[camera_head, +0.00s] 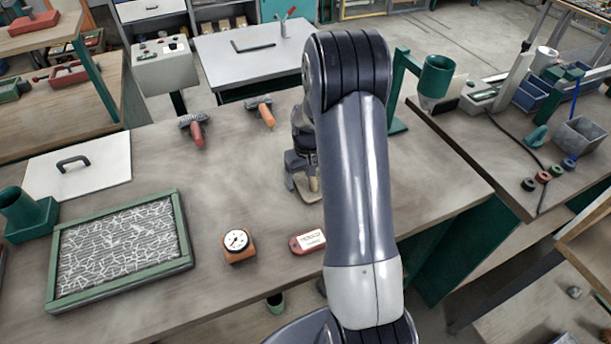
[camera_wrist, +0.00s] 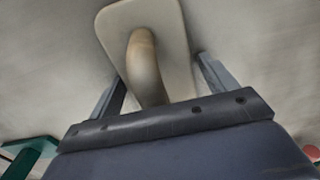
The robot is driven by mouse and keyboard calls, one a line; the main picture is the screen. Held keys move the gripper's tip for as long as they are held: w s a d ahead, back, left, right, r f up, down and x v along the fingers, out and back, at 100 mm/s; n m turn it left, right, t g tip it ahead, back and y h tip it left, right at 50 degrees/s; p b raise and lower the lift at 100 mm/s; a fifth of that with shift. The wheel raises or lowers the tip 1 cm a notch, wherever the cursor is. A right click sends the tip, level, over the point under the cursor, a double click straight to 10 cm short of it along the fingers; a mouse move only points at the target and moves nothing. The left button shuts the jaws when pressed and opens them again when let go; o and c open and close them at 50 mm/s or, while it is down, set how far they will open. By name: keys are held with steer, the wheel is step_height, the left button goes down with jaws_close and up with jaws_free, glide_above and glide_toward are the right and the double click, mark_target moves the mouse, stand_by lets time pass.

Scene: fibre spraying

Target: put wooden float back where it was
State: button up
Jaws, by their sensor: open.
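The wooden float is a pale tan board with a rounded wooden handle. In the wrist view the wooden float (camera_wrist: 178,62) lies ahead of my gripper (camera_wrist: 160,72), with its handle between the two spread fingers. My gripper is open, and I see no finger pressed on the handle. In the head view the float (camera_head: 311,196) shows as a small tan patch on the workbench, below my gripper (camera_head: 303,180). My arm and gripper hide much of it there. It looks flat on the bench top, but its underside is hidden.
On the workbench (camera_head: 235,185) are a green-framed panel (camera_head: 185,245), a white plate with a dark handle (camera_head: 75,162), a dial gauge (camera_head: 237,243), a red tag-like block (camera_head: 307,242) and two rollers (camera_head: 195,130) (camera_head: 262,111). Bench space left of my gripper is clear.

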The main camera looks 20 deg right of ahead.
steer(key=shift+s+d+r, duration=0.1)
steer(key=shift+d+r, duration=0.1)
steer(key=shift+d, duration=0.15)
step_height(320, 180, up, 12)
steer(key=shift+a+f+b, duration=0.1)
steer(key=shift+b, duration=0.4)
